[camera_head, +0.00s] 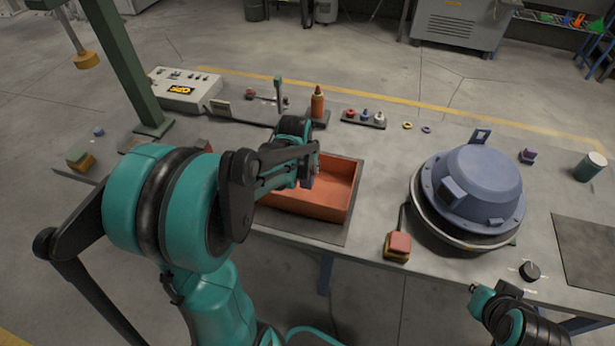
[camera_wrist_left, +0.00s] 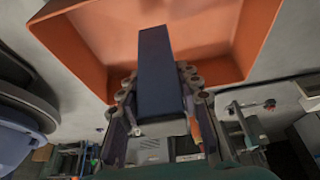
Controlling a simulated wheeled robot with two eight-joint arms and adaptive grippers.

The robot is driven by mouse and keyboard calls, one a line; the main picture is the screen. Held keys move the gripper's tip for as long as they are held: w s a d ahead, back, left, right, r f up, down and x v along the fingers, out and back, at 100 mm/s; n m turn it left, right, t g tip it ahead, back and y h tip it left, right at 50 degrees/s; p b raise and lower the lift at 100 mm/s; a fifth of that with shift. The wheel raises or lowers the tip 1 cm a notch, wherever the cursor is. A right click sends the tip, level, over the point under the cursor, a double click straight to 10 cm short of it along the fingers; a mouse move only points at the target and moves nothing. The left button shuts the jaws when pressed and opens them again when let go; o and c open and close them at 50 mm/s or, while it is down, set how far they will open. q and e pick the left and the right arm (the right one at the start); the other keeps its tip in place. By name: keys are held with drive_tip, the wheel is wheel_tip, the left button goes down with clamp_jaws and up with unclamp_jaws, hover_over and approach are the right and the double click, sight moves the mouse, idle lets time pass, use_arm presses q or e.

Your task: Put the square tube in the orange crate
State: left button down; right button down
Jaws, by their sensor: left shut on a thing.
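The orange crate (camera_head: 338,192) sits on a dark mat on the table, in the middle of the head view. It also fills the top of the left wrist view (camera_wrist_left: 82,48). My left gripper (camera_head: 310,176) is over the crate. In the left wrist view the same gripper (camera_wrist_left: 160,92) is shut on the square tube (camera_wrist_left: 156,62), a dark blue bar with its far end pointing toward the crate's inside. I cannot tell whether the tube touches the crate floor. In the head view my gripper and arm mostly hide the tube. My right arm shows at the lower right; its fingers are not clear.
A blue-grey domed hood (camera_head: 474,185) stands right of the crate, with a red-topped button box (camera_head: 397,247) between them. A green post (camera_head: 125,75) rises at the left.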

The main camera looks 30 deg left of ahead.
sight(306, 173)
use_arm(q)
drive_tip(key=shift+a+b+x, duration=0.15)
drive_tip(key=shift+b+x, duration=0.25)
drive_tip(key=shift+x, duration=0.65)
drive_tip(key=shift+a+b+x, duration=0.2)
drive_tip(key=shift+b+x, duration=0.2)
drive_tip(key=shift+x, duration=0.6)
drive_tip(key=shift+a+b+x, duration=0.15)
drive_tip(key=shift+b+x, duration=0.25)
drive_tip(key=shift+x, duration=0.65)
drive_tip(key=shift+f, duration=0.1)
drive_tip(key=c, duration=1)
unclamp_jaws()
drive_tip(key=shift+c, duration=0.2)
